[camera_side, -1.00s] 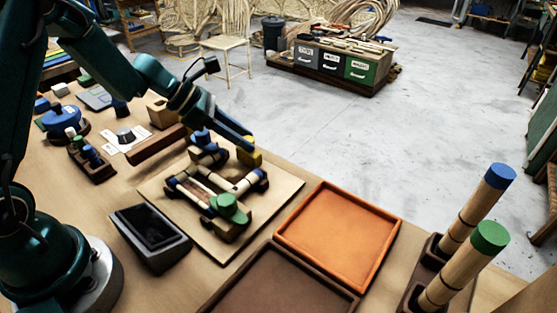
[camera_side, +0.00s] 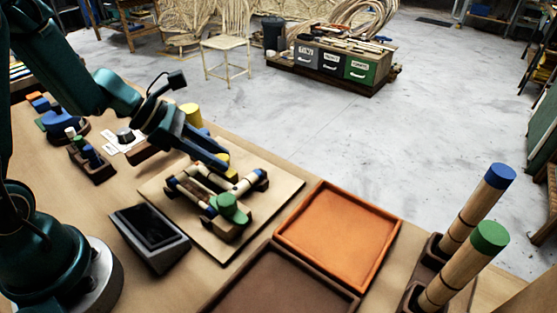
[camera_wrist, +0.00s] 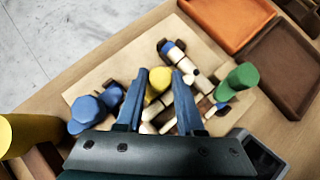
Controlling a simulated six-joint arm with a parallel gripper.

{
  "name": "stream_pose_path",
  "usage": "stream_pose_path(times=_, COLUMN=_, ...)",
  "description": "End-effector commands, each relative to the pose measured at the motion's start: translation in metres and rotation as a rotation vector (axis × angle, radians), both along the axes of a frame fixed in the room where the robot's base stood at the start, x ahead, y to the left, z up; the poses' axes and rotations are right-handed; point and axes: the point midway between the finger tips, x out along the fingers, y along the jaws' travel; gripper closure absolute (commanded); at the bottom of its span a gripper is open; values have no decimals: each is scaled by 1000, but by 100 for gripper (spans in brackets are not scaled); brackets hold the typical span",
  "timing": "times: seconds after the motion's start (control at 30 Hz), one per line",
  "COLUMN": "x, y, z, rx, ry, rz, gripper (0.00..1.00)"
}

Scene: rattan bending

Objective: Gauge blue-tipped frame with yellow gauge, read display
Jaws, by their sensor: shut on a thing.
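My gripper (camera_side: 222,165) is low over the pale board, its fingers shut on the yellow gauge. In the wrist view, the yellow gauge (camera_wrist: 157,84) shows between the two blue fingers (camera_wrist: 160,95). The blue-tipped frame (camera_side: 196,187) of pale rattan pieces lies in dark holders on the board; in the wrist view, it is partly hidden by the fingers (camera_wrist: 196,80). I cannot tell whether the gauge touches the frame. A green knob (camera_side: 230,207) stands at the near corner. A blue knob (camera_wrist: 86,114) is left of my fingers. The display (camera_side: 148,225) looks dark, with no readable figures.
An orange tray (camera_side: 338,235) and a brown tray (camera_side: 270,285) lie right of the board (camera_side: 280,190). Blue- and green-capped rattan poles (camera_side: 465,215) stand at the right. A yellow cylinder (camera_side: 192,114) stands behind my gripper. A small rack (camera_side: 92,160) is at left.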

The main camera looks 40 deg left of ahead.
Motion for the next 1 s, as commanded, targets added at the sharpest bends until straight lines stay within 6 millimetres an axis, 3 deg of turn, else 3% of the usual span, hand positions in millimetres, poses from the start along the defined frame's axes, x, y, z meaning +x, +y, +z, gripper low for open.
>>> stream_pose_path(times=0.37, x=-3, y=0, z=1, rx=-1, ry=-5, rz=3, gripper=100)
stream_pose_path(times=0.4, x=-3, y=0, z=1, rx=-2, ry=-4, rz=3, gripper=48)
stream_pose_path(times=0.43, x=-3, y=0, z=1, rx=-2, ry=-4, rz=3, gripper=36)
stream_pose_path(times=0.47, x=-3, y=0, z=1, rx=-1, ry=-4, rz=2, gripper=33)
stream_pose_path(times=0.8, x=-4, y=1, z=2, rx=0, ry=-3, rz=2, gripper=33)
stream_pose_path(times=1.0, x=-10, y=10, z=13, rx=0, ry=-9, rz=6, gripper=33)
